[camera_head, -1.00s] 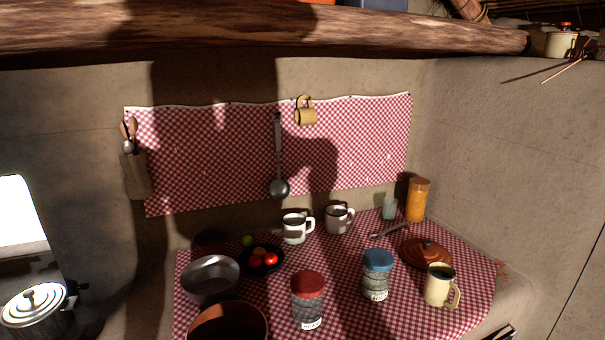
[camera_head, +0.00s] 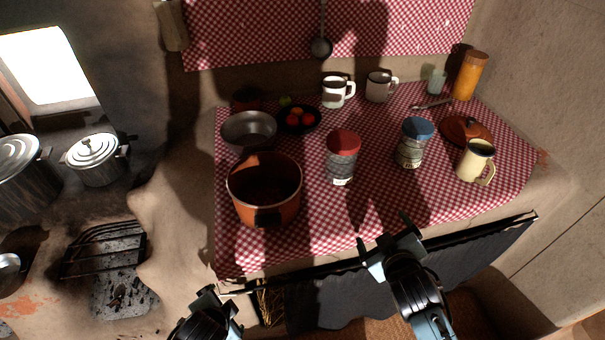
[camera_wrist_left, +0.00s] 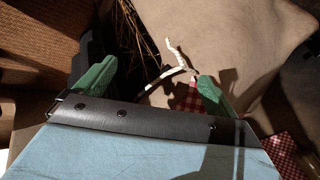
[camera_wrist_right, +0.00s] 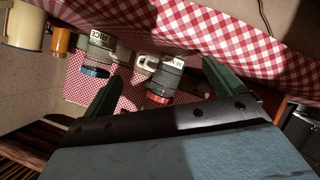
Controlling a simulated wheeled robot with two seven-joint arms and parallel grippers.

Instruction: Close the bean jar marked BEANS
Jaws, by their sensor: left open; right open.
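A glass jar with a red lid (camera_head: 342,143) stands at the middle of the checked cloth. Its white label is too small to read in the head view. In the right wrist view the red-topped jar (camera_wrist_right: 168,78) shows upside down, its label partly readable. The red lid sits on top; I cannot tell whether it is fully seated. A blue-lidded jar (camera_head: 411,143) stands to its right; its label reads RICE in the right wrist view (camera_wrist_right: 97,46). My right gripper (camera_head: 385,232) is open and empty before the counter's front edge. My left gripper (camera_head: 222,298) is open, low and left.
A brown pot (camera_head: 264,190) stands left of the red-lidded jar, with a metal bowl (camera_head: 249,130) behind it. A cream mug (camera_head: 476,160) and a terracotta lid (camera_head: 466,130) are at right. White mugs (camera_head: 337,92) stand behind. The cloth in front of the jars is clear.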

